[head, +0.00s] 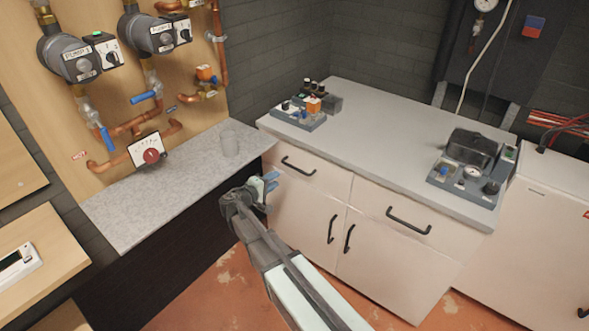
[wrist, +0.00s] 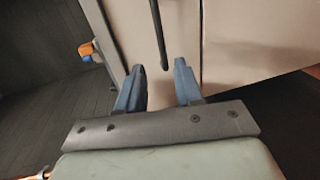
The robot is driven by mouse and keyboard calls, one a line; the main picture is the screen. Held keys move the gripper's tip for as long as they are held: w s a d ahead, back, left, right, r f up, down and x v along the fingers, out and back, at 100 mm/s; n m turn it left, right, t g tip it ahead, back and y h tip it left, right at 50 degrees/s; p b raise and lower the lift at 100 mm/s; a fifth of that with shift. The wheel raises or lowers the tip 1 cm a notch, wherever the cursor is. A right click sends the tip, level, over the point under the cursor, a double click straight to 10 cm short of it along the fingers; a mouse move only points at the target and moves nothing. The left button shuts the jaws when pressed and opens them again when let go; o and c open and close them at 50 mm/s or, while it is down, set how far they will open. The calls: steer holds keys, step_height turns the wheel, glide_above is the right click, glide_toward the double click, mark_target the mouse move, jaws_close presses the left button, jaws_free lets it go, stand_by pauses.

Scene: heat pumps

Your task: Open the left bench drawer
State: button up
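The left bench drawer (head: 325,186) is a cream front under the grey worktop, and it looks closed. Its black bar handle (head: 298,166) runs across its upper part. My gripper (head: 270,182) is in front of the drawer's left part, just left of the handle. In the wrist view my gripper (wrist: 159,68) has its two blue fingers apart with nothing held. A black bar handle (wrist: 158,35) lies ahead, its near end in line with the gap between the fingertips. I cannot tell how far the fingertips are from it.
The right drawer (head: 402,218) and cupboard doors with upright handles (head: 331,229) adjoin it. Small devices (head: 302,113) and a larger unit (head: 470,170) stand on the worktop (head: 385,140).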

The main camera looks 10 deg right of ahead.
mark_target(295, 168)
steer(key=x, duration=1.3)
steer(key=shift+f, duration=0.1)
steer(key=shift+c, duration=0.5)
jaws_close()
